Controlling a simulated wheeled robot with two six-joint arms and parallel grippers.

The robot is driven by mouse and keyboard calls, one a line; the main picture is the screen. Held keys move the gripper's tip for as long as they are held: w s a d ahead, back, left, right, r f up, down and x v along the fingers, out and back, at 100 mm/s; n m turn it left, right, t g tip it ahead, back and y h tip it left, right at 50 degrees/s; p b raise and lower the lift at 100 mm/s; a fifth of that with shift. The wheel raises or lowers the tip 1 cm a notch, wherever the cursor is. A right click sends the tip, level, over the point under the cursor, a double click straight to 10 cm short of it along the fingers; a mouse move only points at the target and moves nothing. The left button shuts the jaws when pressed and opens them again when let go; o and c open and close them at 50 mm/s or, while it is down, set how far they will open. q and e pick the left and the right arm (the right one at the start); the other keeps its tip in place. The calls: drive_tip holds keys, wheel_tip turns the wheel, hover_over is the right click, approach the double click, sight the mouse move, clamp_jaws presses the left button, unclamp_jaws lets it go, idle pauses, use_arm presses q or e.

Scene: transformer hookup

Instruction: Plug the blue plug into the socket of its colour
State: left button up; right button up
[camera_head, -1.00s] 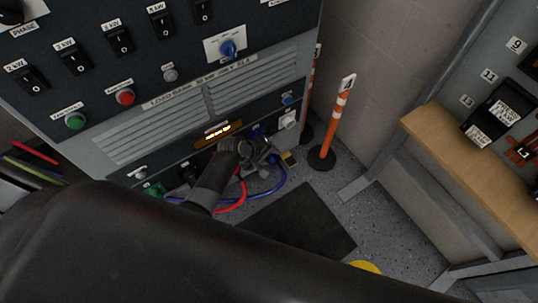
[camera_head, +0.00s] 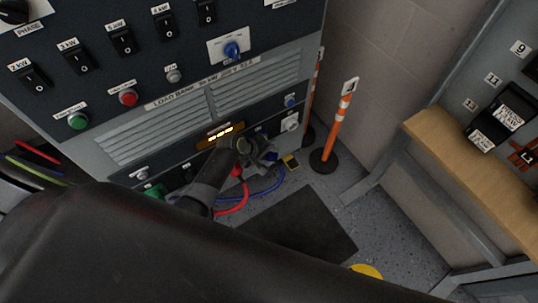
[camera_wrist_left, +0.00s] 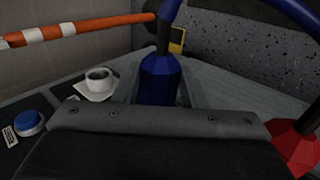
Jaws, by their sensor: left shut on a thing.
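My left gripper (camera_head: 262,153) is at the lower front of the load bank (camera_head: 165,101). It is shut on the blue plug (camera_wrist_left: 160,82), which sits between its fingers in the left wrist view, with a blue cable rising from its end. In the head view the gripper mostly hides the plug, and the blue cable (camera_head: 268,190) loops below. A round blue fitting (camera_head: 290,101) is on the lower panel, right of the gripper; it also shows in the left wrist view (camera_wrist_left: 28,122). I cannot tell whether it is the socket. My right gripper is not in view.
A red plug (camera_wrist_left: 296,148) with a red cable (camera_head: 235,207) is beside the gripper. A white fitting (camera_head: 290,123) is on the panel's right end. Orange-white posts (camera_head: 335,130) stand right of the cabinet. A dark mat (camera_head: 300,224) lies on the floor.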

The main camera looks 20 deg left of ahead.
use_arm(q)
drive_tip(key=shift+w+a, duration=0.55)
drive_tip(key=shift+a, duration=0.1)
drive_tip(key=o, duration=1)
drive_tip(key=shift+o, duration=0.4)
drive_tip(key=shift+o, duration=0.7)
